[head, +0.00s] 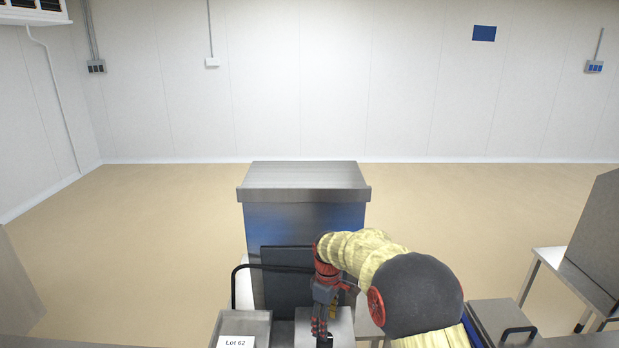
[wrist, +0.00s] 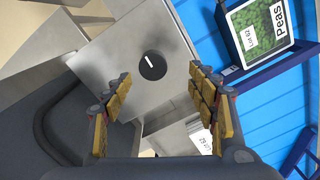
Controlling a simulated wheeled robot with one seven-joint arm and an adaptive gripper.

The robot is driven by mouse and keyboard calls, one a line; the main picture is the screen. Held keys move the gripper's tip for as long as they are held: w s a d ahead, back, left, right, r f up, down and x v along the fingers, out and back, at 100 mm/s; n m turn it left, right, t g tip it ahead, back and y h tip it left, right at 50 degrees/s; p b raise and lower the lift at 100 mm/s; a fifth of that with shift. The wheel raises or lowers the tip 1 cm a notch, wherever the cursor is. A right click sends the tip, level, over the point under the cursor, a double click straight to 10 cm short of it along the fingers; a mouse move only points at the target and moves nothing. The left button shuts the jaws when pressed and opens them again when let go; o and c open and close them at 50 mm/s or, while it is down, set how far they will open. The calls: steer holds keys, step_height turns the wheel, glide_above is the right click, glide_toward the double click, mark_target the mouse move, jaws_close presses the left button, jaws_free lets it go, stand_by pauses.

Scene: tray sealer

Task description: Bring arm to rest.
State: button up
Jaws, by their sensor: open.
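My gripper (head: 322,308) is at the end of my arm, which reaches forward and down in front of the steel tray sealer (head: 303,188) in the head view. In the wrist view my gripper (wrist: 160,112) is open, with its yellow-padded fingers apart and nothing between them. Beyond the fingers is a steel panel (wrist: 125,50) with a round black knob (wrist: 152,66) bearing a white mark. The gripper appears apart from the knob. In the head view my arm hides part of the machine's front.
A steel surface with a "Lot 62" label (head: 236,342) is left of my gripper. A black bar handle (head: 236,285) stands beside the machine. In the wrist view a tray labelled Peas (wrist: 262,30) lies near a blue surface (wrist: 265,110). A steel table (head: 548,262) stands at the right.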

steer(key=s+d+r+m+t+b, duration=0.2)
steer(key=s+d+m+b, duration=0.2)
steer(key=s, duration=0.8)
steer(key=s+d+r+m+t+b, duration=0.2)
steer(key=s+d+m+b, duration=0.2)
steer(key=s, duration=0.9)
steer(key=s+d+r+m+t+b, duration=0.1)
steer(key=s+d+r+m+b, duration=0.2)
steer(key=s+b, duration=0.4)
steer(key=shift+s+d+m+t, duration=0.5)
steer(key=shift+s+d, duration=0.8)
steer(key=shift+s, duration=1.6)
